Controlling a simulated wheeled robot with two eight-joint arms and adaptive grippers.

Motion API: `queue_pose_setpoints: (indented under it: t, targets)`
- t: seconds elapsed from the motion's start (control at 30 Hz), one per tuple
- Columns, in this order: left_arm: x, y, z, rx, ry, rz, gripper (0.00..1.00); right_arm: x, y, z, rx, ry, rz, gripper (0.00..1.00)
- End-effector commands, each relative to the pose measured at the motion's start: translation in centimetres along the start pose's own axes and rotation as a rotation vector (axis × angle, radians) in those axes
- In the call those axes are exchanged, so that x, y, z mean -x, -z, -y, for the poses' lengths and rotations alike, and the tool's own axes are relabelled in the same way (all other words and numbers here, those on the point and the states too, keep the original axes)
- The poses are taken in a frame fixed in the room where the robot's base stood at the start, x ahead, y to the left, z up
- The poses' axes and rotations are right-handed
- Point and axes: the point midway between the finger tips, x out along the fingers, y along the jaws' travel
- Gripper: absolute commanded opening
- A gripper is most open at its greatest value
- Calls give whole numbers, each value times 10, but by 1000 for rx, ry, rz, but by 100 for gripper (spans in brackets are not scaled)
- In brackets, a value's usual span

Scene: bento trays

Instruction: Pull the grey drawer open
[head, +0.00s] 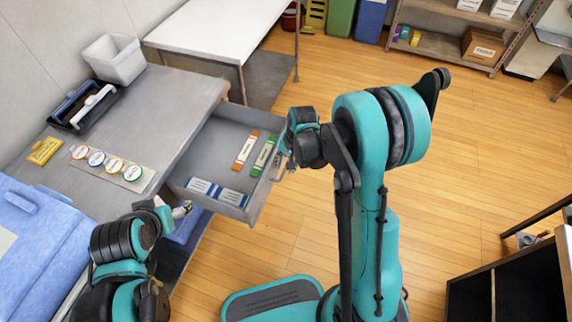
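The grey drawer (218,150) stands pulled out from the grey desk (178,95), so its inside shows. In it lie an orange-and-white item, a green-and-white item (263,157) and blue-and-white packs (217,192). My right gripper (283,168) is at the drawer's front edge on the right side. Its fingers are small and partly hidden by the wrist, so I cannot tell whether they grip the front. My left gripper (183,209) is near the drawer's near left corner, beside the desk. Its fingers are too small to read clearly.
On the desk are a white bin (115,60), a black tray (85,106), a yellow item (44,150) and several round-labelled containers on a mat (115,172). A blue box (42,245) stands at left. A black cabinet (515,285) is at lower right.

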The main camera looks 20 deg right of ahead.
Motion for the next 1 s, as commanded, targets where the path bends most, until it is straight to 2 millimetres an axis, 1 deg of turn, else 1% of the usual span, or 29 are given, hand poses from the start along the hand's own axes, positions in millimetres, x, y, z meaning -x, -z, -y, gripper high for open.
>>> queue_pose_setpoints:
  t: [0.07,0.17,0.27,0.5,0.6,0.7,0.83,1.0]
  targets:
    - [0,0,0,0,0,0,73,2,0,0,0,0,0,31]
    - [0,0,0,0,0,0,73,10,0,0,0,0,0,31]
    - [0,0,0,0,0,0,73,26,0,0,0,0,0,31]
    - [0,0,0,0,0,0,73,80,0,0,-1,0,0,31]
    - [0,0,0,0,0,0,73,98,0,0,-1,0,0,31]
    - [0,0,0,0,0,0,73,110,0,0,-1,0,0,31]
    - [0,0,0,0,0,0,73,119,0,0,0,0,0,31]
    - [0,0,0,0,0,0,73,120,0,0,0,0,0,31]
